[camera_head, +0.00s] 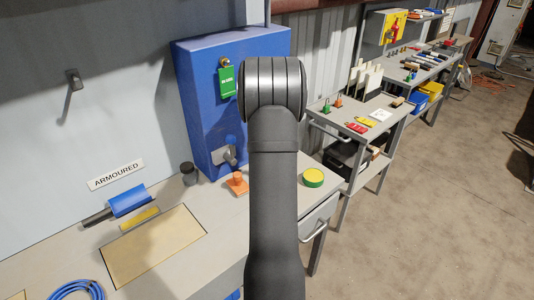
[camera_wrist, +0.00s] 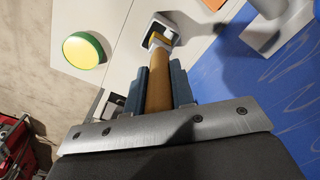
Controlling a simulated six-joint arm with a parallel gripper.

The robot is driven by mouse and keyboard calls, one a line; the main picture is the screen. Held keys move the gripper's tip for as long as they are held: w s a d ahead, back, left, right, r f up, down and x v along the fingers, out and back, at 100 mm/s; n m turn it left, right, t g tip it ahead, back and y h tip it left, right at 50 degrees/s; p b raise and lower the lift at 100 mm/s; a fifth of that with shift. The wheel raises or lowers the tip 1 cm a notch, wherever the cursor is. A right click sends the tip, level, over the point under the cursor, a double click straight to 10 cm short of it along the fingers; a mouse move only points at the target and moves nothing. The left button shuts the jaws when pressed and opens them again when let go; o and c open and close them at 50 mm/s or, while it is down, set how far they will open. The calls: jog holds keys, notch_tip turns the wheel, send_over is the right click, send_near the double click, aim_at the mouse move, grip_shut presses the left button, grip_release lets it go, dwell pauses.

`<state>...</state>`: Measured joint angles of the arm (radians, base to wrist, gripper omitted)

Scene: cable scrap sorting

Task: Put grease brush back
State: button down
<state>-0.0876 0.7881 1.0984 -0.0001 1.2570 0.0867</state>
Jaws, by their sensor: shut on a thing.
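My gripper (camera_wrist: 160,78) is shut on the wooden handle of the grease brush (camera_wrist: 158,94) in the wrist view. The handle runs away from me between the two blue-grey fingers. Its far end, with a pale and yellow part, lies over or in a square white-rimmed holder with a dark inside (camera_wrist: 162,24). I cannot tell whether the brush is inside it or only in front of it. In the head view my arm hides the gripper, the brush and the holder.
A green tin with a yellow top (camera_head: 313,177) stands on the bench, also in the wrist view (camera_wrist: 84,50). A blue cabinet (camera_head: 200,100) rises behind the bench. An orange cone-like piece (camera_head: 237,184) and a dark jar (camera_head: 189,173) stand before it. A tan mat (camera_head: 150,247) lies left.

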jog(key=shift+f, duration=2.45)
jog(key=c, duration=1.2)
grip_release()
jog(key=shift+c, duration=0.2)
notch_tip(320, 180, up, 12)
jog(key=shift+r, duration=0.15)
notch_tip(320, 180, down, 12)
jog(key=shift+r, duration=1.8)
